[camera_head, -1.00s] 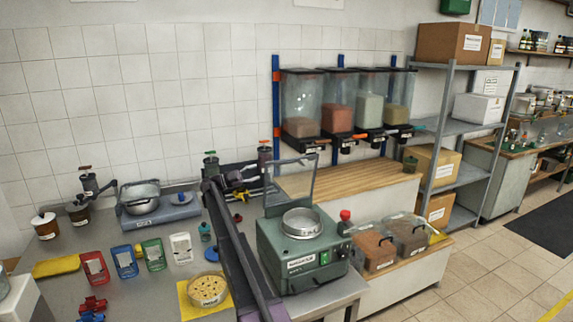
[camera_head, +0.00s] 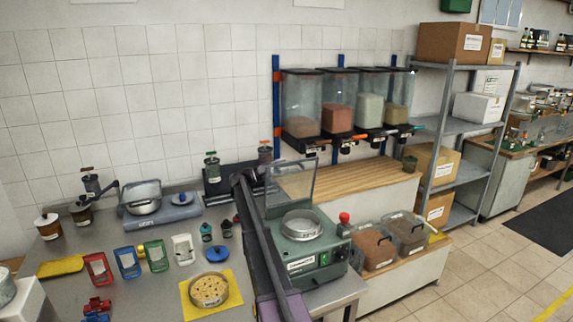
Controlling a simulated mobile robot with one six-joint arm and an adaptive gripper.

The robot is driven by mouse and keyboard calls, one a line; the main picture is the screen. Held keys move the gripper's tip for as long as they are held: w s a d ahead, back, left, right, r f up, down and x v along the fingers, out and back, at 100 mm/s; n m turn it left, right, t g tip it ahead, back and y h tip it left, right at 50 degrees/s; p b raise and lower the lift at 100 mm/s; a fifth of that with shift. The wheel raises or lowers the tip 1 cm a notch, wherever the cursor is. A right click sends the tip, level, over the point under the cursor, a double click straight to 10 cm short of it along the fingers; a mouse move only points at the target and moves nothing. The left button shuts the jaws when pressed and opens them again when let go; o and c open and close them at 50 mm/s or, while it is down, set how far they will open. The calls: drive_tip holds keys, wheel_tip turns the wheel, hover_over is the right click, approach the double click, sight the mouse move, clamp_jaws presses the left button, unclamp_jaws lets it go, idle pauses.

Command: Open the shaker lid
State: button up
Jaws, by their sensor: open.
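The shaker (camera_head: 308,258) is a green machine on the bench, right of centre, with a red knob (camera_head: 344,217) on its right side. A round metal sieve (camera_head: 301,225) sits on its top. Its clear, dark-edged lid (camera_head: 291,182) stands raised at the back, leaning slightly, so the sieve is uncovered. My dark arm crosses just left of the shaker and covers part of its left side. My gripper is not visible; the arm links seem to hide it.
Two clear bins (camera_head: 372,247) stand right of the shaker. A yellow mat (camera_head: 212,292) with a round sieve lies to the left, near coloured scoops (camera_head: 128,262) and a scale (camera_head: 160,212). Hoppers (camera_head: 301,104) hang behind, above a wooden counter (camera_head: 347,178).

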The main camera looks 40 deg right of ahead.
drive_tip(key=shift+x, duration=0.85)
drive_tip(key=shift+c, duration=0.2)
clamp_jaws()
drive_tip(key=shift+d, duration=0.15)
